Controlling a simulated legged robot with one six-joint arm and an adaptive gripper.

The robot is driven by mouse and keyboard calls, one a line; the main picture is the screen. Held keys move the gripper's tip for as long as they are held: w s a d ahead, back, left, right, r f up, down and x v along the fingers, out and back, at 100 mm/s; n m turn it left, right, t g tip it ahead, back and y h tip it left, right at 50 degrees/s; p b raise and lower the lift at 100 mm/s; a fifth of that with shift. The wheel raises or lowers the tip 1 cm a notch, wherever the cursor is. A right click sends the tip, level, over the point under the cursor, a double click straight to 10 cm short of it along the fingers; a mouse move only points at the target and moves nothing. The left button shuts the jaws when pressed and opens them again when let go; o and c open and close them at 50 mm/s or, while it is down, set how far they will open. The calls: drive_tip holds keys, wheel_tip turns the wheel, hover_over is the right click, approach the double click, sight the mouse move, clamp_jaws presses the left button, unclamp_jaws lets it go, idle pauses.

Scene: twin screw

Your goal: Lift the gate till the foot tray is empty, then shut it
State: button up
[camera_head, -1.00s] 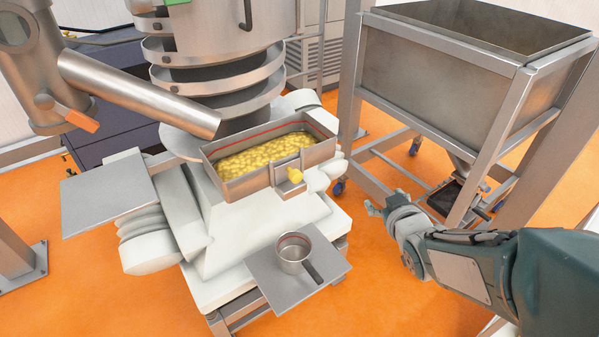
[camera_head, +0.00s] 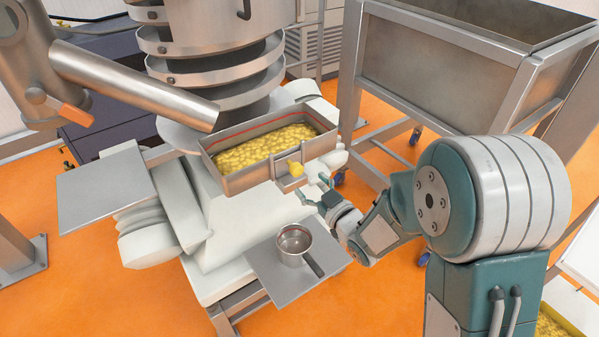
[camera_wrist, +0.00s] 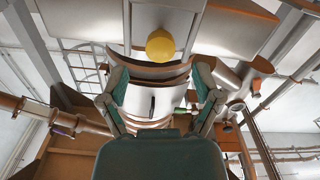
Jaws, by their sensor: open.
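The foot tray (camera_head: 243,182) is a steel box below the stacked screw flights, holding a layer of yellow pieces (camera_head: 262,148).
A steel pan with a dark handle (camera_head: 295,243) stands on a small plate (camera_head: 270,282) below the gate. A large steel hopper (camera_head: 440,65) on a frame stands at the right. A slanted steel pipe (camera_head: 140,90) and another flat plate (camera_head: 105,190) are at the left.

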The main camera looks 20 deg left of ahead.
sight(300, 174)
drive_tip(key=x, duration=0.5)
drive_tip(key=shift+a, duration=0.1)
drive_tip(key=shift+c, duration=0.3)
clamp_jaws()
